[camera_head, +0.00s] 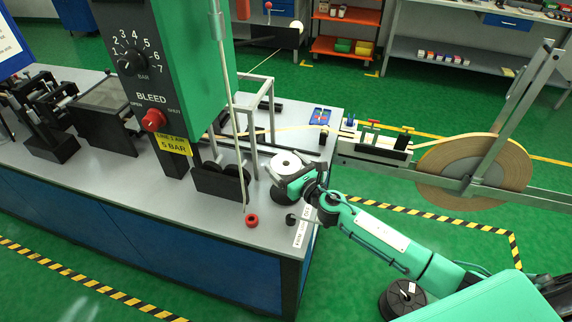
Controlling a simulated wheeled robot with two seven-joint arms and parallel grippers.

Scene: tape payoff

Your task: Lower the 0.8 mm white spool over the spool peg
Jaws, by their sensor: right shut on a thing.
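The white spool (284,162) is at the right end of the grey bench top, its flat face with a dark centre hole turned up. My right gripper (289,179) reaches in from the right and is shut on the near side of the spool. A dark round piece (282,195) shows below the gripper, under the spool. The spool peg cannot be made out; the spool and gripper cover that spot. I cannot tell whether the spool is around the peg or above it. My left gripper is not in view.
A green machine column (195,60) with a dial and a thin upright rod (231,110) stand left of the spool. A red ring (252,220) lies near the bench's front edge. A large tape reel (450,172) is at right. A dark spool (402,298) is low at right.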

